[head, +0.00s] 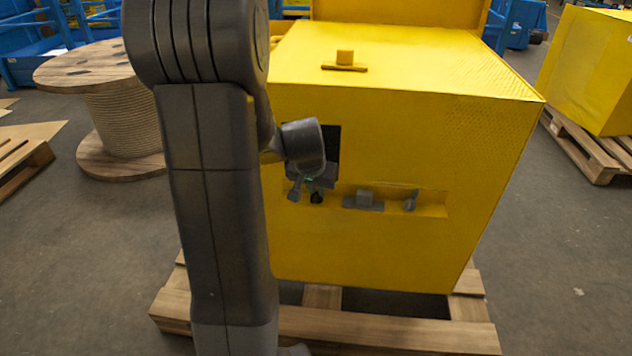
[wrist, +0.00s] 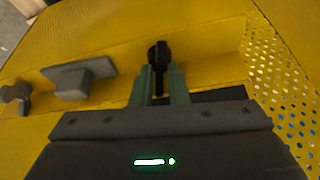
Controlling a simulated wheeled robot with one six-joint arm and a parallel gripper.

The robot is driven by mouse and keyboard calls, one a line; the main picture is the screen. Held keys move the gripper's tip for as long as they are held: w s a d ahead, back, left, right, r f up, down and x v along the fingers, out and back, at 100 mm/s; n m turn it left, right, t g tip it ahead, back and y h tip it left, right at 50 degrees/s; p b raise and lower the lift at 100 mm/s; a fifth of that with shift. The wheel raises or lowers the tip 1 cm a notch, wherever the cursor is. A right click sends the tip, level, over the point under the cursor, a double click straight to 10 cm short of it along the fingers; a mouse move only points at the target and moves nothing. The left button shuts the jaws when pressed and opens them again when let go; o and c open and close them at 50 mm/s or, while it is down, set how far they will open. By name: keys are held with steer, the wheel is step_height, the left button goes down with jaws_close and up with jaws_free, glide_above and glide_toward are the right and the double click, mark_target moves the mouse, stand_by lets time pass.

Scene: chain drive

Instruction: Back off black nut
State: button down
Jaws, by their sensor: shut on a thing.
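The black nut (head: 317,198) sits at the left end of a recessed ledge on the front of a yellow machine housing (head: 360,248). It also shows in the wrist view (wrist: 158,54), dark and upright, at the tips of two green fingers. My gripper (head: 308,187) is at the nut. In the wrist view my gripper (wrist: 160,80) has one finger on each side of the black part and is shut on it. The nut's lower part and its thread are hidden by the fingers and gripper body.
Right of the nut on the ledge are a grey block on a plate (head: 364,200) and a small grey knob (head: 410,201). A dark opening (head: 331,141) lies just above my gripper. A yellow handled lid (head: 345,62) is on top. The housing stands on a wooden pallet (head: 390,328).

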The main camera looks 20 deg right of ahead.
steer(key=shift+s+d+r+n+y+p, duration=0.15)
steer(key=shift+n+y+p, duration=0.25)
steer(key=shift+n+p, duration=0.75)
steer(key=shift+n+t+y, duration=0.3)
steer(key=shift+n+t, duration=0.2)
steer(key=shift+n, duration=0.45)
steer(key=n, duration=0.1)
steer(key=n+y+b, duration=0.1)
steer(key=shift+d+f+n, duration=0.15)
steer(key=shift+f+n, duration=0.15)
steer(key=shift+f, duration=0.05)
steer(key=shift+d+r+n+y+b, duration=0.1)
steer(key=shift+n+y+b, duration=0.4)
steer(key=shift+n+b, duration=0.65)
steer(key=shift+n, duration=0.35)
steer(key=c, duration=1.4)
jaws_free()
steer(key=shift+r, duration=0.1)
